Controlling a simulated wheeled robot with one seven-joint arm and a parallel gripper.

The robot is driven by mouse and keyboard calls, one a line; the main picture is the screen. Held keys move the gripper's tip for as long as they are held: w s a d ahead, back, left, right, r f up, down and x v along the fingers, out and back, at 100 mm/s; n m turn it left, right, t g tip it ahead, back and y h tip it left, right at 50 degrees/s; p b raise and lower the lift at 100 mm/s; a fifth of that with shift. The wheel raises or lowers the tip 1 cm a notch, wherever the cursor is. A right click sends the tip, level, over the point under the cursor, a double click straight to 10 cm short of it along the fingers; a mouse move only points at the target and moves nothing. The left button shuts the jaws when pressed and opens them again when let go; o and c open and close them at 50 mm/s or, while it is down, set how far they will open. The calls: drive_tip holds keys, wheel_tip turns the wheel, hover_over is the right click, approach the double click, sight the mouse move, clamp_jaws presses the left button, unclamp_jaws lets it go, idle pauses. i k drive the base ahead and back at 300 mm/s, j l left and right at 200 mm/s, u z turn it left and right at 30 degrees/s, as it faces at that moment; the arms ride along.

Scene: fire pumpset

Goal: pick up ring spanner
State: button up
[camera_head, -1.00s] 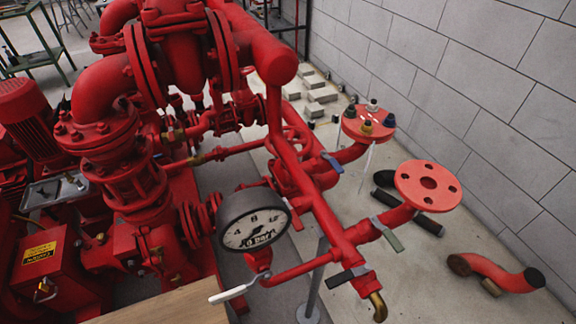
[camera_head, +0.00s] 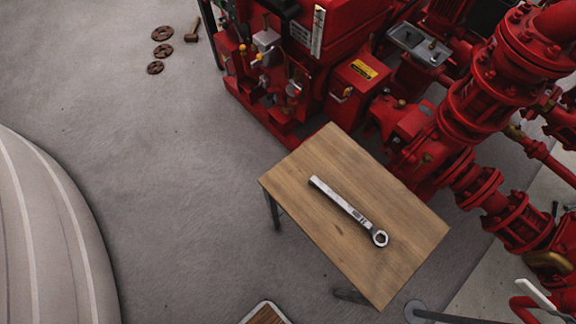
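The ring spanner (camera_head: 345,206) lies flat on a small wooden table (camera_head: 393,272). It is a silver-grey bar with its ring end at the lower right and its other end at the upper left. It lies apart from the table edges, with bare wood around it. My gripper does not show in this view.
The red pumpset (camera_head: 480,90) stands close behind and to the right of the table. A grey floor (camera_head: 180,180) is open to the left. Several rusty discs (camera_head: 162,51) and a hammer (camera_head: 193,33) lie at the upper left. A large pale curved surface (camera_head: 45,240) fills the lower left.

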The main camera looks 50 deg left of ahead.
sight(362, 221)
drive_tip(key=u, duration=0.75)
drive_tip(key=i+l+u, duration=0.1)
drive_tip(key=u, duration=0.25)
drive_tip(key=i+u, duration=0.45)
drive_tip(key=i+j, duration=0.05)
